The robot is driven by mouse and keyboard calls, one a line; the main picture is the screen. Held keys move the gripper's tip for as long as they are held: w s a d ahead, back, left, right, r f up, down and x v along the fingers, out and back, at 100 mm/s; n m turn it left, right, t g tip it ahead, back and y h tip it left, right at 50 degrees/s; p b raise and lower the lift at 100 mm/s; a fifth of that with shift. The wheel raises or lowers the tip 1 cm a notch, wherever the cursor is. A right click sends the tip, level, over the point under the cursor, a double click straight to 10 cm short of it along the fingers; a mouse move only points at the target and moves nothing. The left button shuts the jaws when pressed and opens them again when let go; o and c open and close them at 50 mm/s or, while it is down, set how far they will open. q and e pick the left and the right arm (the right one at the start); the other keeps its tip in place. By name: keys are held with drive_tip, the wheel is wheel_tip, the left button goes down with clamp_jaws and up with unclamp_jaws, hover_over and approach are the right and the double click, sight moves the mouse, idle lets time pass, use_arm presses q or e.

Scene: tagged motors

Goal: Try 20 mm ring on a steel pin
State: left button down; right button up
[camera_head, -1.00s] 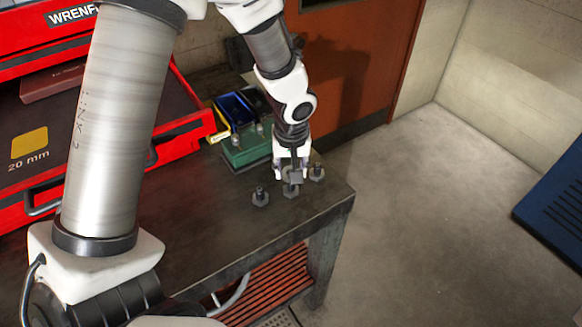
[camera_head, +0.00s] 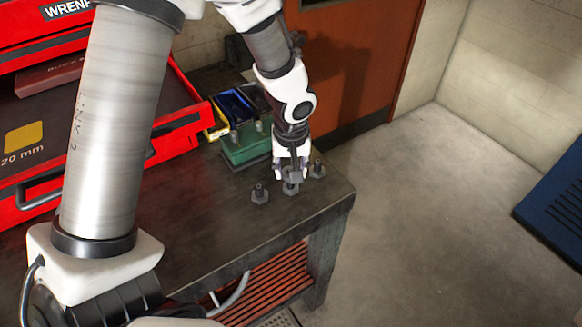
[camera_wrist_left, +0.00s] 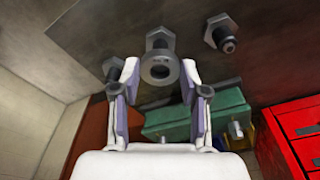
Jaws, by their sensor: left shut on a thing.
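My left gripper (camera_head: 291,174) is over the middle of three bolt-like steel pins near the bench's front right corner. In the left wrist view its purple-padded fingers (camera_wrist_left: 160,70) are shut on a grey ring (camera_wrist_left: 147,70). The middle pin (camera_wrist_left: 159,37) has a hex base that shows just behind the ring; its tip is hidden, so I cannot tell whether the ring is around it or only in front. The left pin (camera_head: 260,197) and right pin (camera_head: 318,171) stand upright and bare. My right gripper is out of view.
A green block (camera_head: 246,148) with pegs stands behind the pins, with blue (camera_head: 235,107) and yellow (camera_head: 217,124) bins beyond. A red open drawer (camera_head: 185,135) with a "20 mm" mark is at left. The bench (camera_head: 215,220) is clear in front.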

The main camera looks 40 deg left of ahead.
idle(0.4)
use_arm(q)
drive_tip(key=shift+f, duration=0.1)
drive_tip(key=shift+b, duration=0.3)
idle(0.4)
drive_tip(key=shift+f+b, duration=0.4)
drive_tip(key=shift+b, duration=0.1)
drive_tip(key=c, duration=0.5)
unclamp_jaws()
drive_tip(key=shift+r, duration=0.1)
drive_tip(key=r, duration=0.8)
drive_tip(key=s+d+r, duration=0.1)
drive_tip(key=r, duration=0.2)
drive_tip(key=shift+s+r, duration=0.1)
drive_tip(key=shift+r, duration=0.3)
